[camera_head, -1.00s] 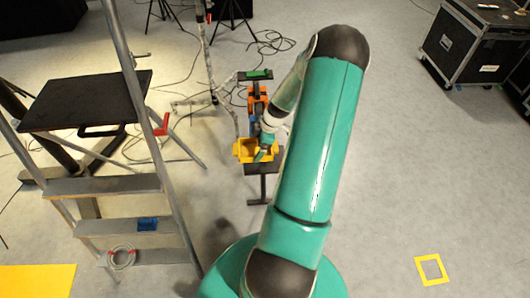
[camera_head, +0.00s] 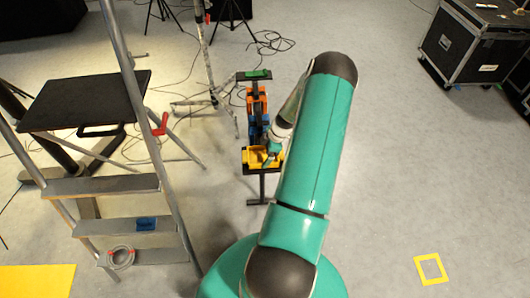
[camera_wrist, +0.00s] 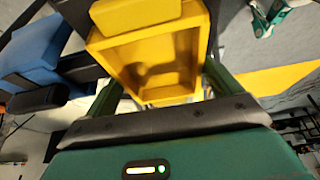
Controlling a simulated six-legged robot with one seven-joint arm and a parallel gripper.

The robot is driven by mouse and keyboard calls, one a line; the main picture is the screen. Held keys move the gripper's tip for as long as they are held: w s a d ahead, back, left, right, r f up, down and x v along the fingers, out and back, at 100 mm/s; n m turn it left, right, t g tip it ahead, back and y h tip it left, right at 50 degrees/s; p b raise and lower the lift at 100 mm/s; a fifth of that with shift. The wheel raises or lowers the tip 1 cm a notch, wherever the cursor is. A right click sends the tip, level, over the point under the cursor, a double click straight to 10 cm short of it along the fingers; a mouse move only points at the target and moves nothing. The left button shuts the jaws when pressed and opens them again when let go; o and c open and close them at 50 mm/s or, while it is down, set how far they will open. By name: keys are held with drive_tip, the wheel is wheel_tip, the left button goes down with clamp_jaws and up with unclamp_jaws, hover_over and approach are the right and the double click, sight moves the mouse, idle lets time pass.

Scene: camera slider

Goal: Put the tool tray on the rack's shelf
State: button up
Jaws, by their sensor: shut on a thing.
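The yellow tool tray (camera_head: 252,158) is at the black lower shelf (camera_head: 252,171) of the narrow rack in the head view. It appears over the shelf's top; I cannot tell if it rests on it. My gripper (camera_head: 272,154) is at the tray's right side, partly hidden by my wrist. In the wrist view the open, box-shaped tray (camera_wrist: 150,62) lies between the green fingers of my gripper (camera_wrist: 165,88), which is shut on it. Its inside looks empty apart from shadow.
The rack holds orange (camera_head: 257,103) and blue (camera_head: 254,128) things above the shelf, and a green thing (camera_head: 258,73) on top. A stepladder (camera_head: 120,187) stands left. A black case (camera_head: 478,45) is at the upper right. The right floor is mostly clear.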

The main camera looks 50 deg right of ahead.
drive_tip(key=o, duration=0.8)
drive_tip(key=v, duration=1.2)
drive_tip(key=shift+w+r, duration=0.1)
drive_tip(key=shift+r, duration=0.05)
drive_tip(key=w+a+r+m+h, duration=0.1)
drive_tip(key=w+a+r, duration=0.2)
drive_tip(key=a+r, duration=0.5)
drive_tip(key=w+a+r+m+g+h, duration=0.1)
drive_tip(key=w+a+r, duration=0.2)
drive_tip(key=a+r, duration=0.5)
drive_tip(key=w+a+r+m+h, duration=0.1)
drive_tip(key=w+a+r, duration=0.2)
drive_tip(key=a+r, duration=0.45)
drive_tip(key=s+a+r+m+t, duration=0.1)
drive_tip(key=s+a+r, duration=0.3)
drive_tip(key=a, duration=0.3)
drive_tip(key=s+a+r+m+t, duration=0.1)
drive_tip(key=s+a+r+m, duration=0.1)
drive_tip(key=s+a+r, duration=0.2)
drive_tip(key=s+a+r+m+t, duration=0.1)
drive_tip(key=s+a+r+m, duration=0.1)
drive_tip(key=a, duration=0.8)
drive_tip(key=shift+s+a+r, duration=0.1)
drive_tip(key=shift+s+r, duration=0.35)
drive_tip(key=shift+s, duration=0.2)
drive_tip(key=shift+s+a+r, duration=0.15)
drive_tip(key=shift+s+r, duration=0.3)
drive_tip(key=shift+s, duration=0.2)
